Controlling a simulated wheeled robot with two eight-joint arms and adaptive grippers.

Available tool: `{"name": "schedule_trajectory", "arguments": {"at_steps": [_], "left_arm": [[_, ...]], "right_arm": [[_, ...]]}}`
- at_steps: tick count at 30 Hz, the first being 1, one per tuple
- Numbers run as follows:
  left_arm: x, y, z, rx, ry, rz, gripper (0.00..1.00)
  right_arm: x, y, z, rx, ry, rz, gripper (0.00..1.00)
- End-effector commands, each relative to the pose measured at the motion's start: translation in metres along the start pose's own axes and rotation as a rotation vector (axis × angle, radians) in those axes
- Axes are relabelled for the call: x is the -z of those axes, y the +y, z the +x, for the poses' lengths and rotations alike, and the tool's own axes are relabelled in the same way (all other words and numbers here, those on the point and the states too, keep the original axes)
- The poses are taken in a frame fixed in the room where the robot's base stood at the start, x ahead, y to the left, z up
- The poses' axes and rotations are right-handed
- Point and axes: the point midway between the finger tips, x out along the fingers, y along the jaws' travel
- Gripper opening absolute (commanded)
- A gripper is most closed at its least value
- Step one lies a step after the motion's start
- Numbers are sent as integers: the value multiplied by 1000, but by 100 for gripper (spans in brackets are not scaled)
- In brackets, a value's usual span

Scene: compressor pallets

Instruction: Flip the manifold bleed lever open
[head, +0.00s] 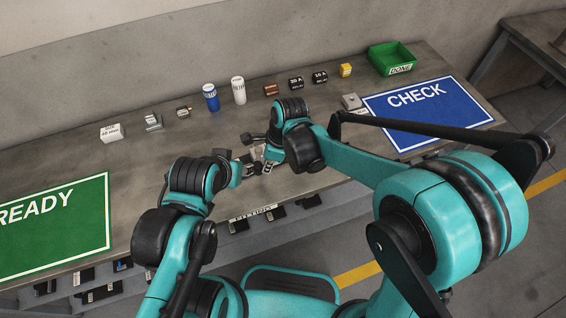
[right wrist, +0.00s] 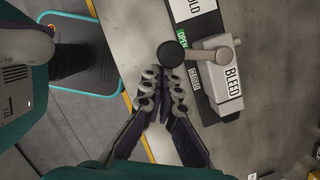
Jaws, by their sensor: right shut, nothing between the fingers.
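In the right wrist view, the bleed valve (right wrist: 230,88) is a light grey block marked BLEED. Its grey lever (right wrist: 200,54) reaches left and ends in a round black knob (right wrist: 171,54). The knob lies beside a green OPEN label (right wrist: 182,40); a dark CLOSED label (right wrist: 194,78) sits below. My right gripper (right wrist: 163,92) is shut and empty, its tips just below the knob; I cannot tell whether they touch it. In the head view my right gripper (head: 266,165) hides much of the manifold. My left gripper (head: 243,166) is close by, its fingers unclear.
The bench holds a green READY mat (head: 60,225), a blue CHECK mat (head: 425,112) and a green DONE bin (head: 392,57). A row of small parts, including a blue can (head: 210,97) and a white can (head: 238,90), stands along the back. The bench's front edge is close.

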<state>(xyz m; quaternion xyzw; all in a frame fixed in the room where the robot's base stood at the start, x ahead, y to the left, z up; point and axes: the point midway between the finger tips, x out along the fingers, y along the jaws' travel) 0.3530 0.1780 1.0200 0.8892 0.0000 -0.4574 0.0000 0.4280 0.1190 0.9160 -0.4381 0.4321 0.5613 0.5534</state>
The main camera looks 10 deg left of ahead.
Motion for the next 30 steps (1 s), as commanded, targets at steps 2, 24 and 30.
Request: {"name": "schedule_trajectory", "arguments": {"at_steps": [2, 24, 30], "left_arm": [[0, 0, 0, 0, 0, 0, 40], [1, 0, -1, 0, 0, 0, 40], [1, 0, -1, 0, 0, 0, 40]], "right_arm": [[-5, 2, 1, -1, -1, -6, 0], [-14, 6, 4, -3, -2, -10, 0], [-10, 5, 3, -2, -1, -9, 0]]}}
